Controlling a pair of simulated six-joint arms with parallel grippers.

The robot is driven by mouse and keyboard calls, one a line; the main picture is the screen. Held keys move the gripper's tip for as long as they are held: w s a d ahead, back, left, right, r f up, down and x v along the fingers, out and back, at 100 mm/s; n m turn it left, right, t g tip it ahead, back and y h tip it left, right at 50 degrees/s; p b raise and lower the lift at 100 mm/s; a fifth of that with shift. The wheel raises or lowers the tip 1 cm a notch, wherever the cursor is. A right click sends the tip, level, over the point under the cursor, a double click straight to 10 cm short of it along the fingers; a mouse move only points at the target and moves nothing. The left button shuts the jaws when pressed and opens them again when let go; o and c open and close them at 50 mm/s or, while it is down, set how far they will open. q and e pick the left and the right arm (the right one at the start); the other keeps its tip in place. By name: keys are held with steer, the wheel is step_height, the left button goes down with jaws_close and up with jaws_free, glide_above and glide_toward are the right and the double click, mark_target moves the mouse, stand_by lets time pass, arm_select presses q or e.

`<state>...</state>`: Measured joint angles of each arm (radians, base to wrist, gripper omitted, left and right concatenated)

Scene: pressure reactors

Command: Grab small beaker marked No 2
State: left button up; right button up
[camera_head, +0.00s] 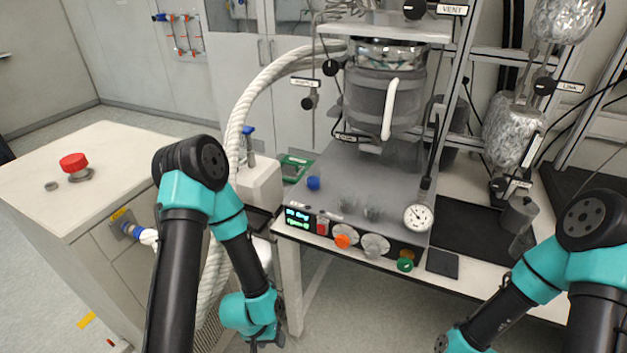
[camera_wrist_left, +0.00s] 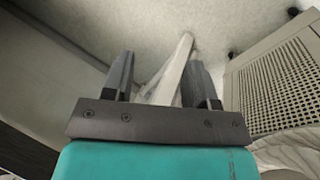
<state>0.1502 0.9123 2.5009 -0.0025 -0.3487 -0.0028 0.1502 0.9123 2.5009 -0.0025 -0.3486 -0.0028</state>
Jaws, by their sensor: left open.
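Two small clear glass beakers stand on the grey top of the reactor base in the head view: a left beaker (camera_head: 347,201) and a right beaker (camera_head: 373,212). I cannot read a number on either. A small blue cap (camera_head: 313,183) is left of them. My left gripper (camera_head: 266,343) hangs low, below and left of the bench top, well away from the beakers. In the left wrist view my left gripper (camera_wrist_left: 160,82) is open and empty, with floor and a white bench leg behind its fingers. My right gripper is out of view; its arm shows at the lower right.
The reactor vessel (camera_head: 385,100) stands behind the beakers. A pressure gauge (camera_head: 418,217) rises right of them. Knobs line the front panel (camera_head: 345,238). A thick white hose (camera_head: 245,100) and a white cabinet (camera_head: 100,170) are on the left.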

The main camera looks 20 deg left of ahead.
arm_select(q)
steer(key=o, duration=0.5)
